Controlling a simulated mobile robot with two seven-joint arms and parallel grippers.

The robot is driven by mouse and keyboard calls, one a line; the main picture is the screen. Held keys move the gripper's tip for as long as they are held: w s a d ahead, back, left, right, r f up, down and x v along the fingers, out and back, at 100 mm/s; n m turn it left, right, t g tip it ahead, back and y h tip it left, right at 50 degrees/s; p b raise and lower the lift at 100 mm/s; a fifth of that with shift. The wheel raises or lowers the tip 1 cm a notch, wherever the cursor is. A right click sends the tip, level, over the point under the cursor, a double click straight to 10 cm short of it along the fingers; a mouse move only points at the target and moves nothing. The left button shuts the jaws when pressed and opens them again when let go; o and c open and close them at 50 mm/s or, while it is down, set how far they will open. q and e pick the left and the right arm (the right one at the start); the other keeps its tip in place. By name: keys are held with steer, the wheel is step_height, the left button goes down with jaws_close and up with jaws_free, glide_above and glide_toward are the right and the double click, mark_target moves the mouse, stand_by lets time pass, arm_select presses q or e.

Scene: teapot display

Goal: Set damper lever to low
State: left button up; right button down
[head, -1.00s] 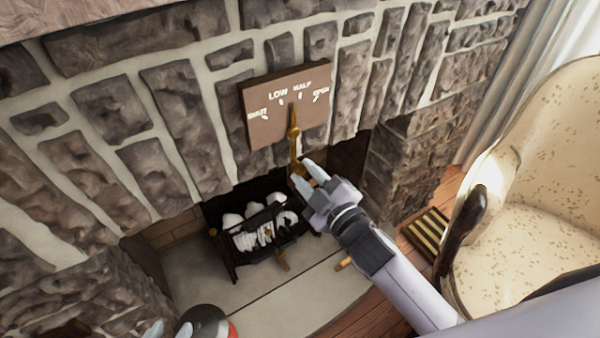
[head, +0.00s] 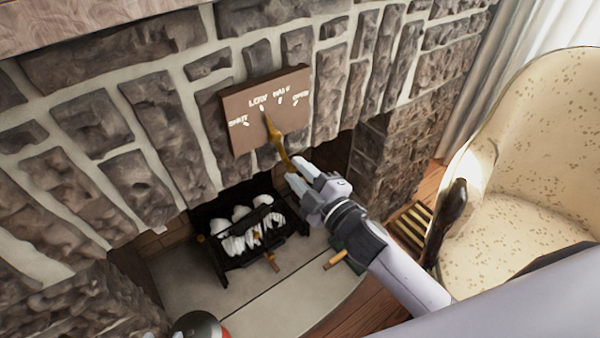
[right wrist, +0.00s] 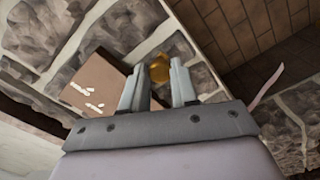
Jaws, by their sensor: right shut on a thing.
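The brown damper plate (head: 240,137) on the stone fireplace bears the labels SHUT, LOW, HALF and OPEN, left to right. The brass damper lever (head: 276,136) tilts up and left, its pointed tip at the mark under LOW. My right gripper (head: 298,174) is shut on the lower end of the lever, below the plate. In the right wrist view the lever's brass end (right wrist: 159,73) shows between the fingertips (right wrist: 158,85).
Below is the firebox with a grate (head: 215,262) of pale logs. A cream armchair (head: 515,190) stands at the right, near my right arm. A dark rounded object (head: 200,326) with red shows at the bottom left.

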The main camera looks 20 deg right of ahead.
steer(key=c, duration=0.9)
jaws_free()
steer(key=shift+w, duration=0.1)
steer(key=shift+o, duration=0.2)
steer(key=v, duration=0.7)
steer(key=shift+r, duration=0.1)
steer(key=s+d+f+m+g+h+p, duration=0.2)
steer(key=s+f+m+g+p, duration=0.1)
steer(key=s+m, duration=0.3)
steer(key=s+d+f+m+g+h+p, duration=0.2)
steer(key=s+m+p, duration=0.4)
steer(key=s, duration=0.3)
step_height(320, 180, down, 3)
steer(key=shift+d+r+m+g, duration=0.15)
steer(key=shift+d+m+g, duration=0.15)
steer(key=shift+m+g, duration=0.5)
